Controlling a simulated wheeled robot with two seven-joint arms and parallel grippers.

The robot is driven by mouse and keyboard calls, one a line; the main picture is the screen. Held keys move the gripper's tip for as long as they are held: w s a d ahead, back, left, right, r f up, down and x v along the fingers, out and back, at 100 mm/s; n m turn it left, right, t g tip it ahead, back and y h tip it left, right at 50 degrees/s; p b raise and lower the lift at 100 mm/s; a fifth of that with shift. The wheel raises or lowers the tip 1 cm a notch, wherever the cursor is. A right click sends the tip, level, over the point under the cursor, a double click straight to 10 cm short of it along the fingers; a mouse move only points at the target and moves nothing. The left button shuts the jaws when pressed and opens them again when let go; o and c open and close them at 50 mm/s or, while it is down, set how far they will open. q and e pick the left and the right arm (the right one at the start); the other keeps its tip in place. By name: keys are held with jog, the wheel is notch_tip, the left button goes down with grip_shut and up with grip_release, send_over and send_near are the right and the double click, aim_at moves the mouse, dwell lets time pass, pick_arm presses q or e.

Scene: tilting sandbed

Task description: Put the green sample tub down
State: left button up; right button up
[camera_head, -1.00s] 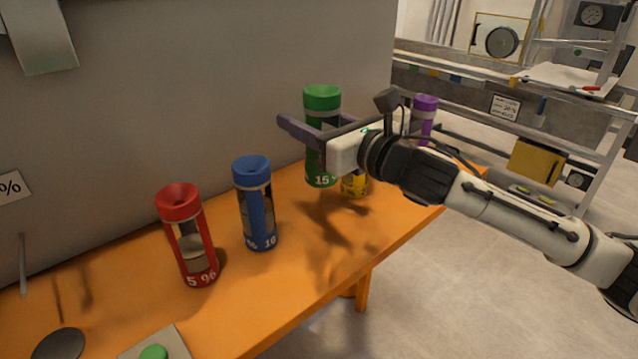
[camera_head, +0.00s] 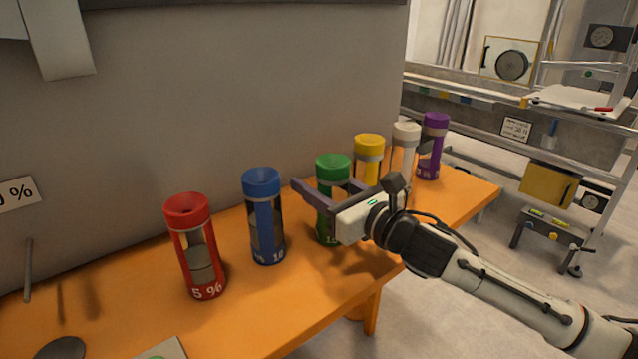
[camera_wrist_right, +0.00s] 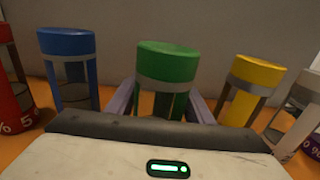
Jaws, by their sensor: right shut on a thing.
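The green sample tub (camera_head: 333,166) is upright, with a green lid and dark see-through sides, in the row of tubs on the orange bench. My right gripper (camera_head: 326,184) is shut around its upper body, one finger on each side. In the right wrist view the green tub (camera_wrist_right: 167,62) stands centred between the fingers. Its base is at about bench level; my gripper partly hides it, so I cannot tell whether it touches. My left gripper is not in view.
A blue tub (camera_head: 262,182) and a red tub (camera_head: 187,212) stand to the left. A yellow tub (camera_head: 369,145), a white tub (camera_head: 406,133) and a purple tub (camera_head: 436,122) stand to the right.

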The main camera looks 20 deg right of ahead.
jog(key=o, duration=1.2)
jog(key=shift+f, duration=0.1)
jog(key=shift+o, duration=0.4)
jog(key=shift+s+d, duration=0.15)
jog(key=shift+s, duration=0.1)
jog(key=b, duration=0.2)
send_near(344, 198)
jog(key=x, duration=0.4)
jog(key=shift+w, duration=0.35)
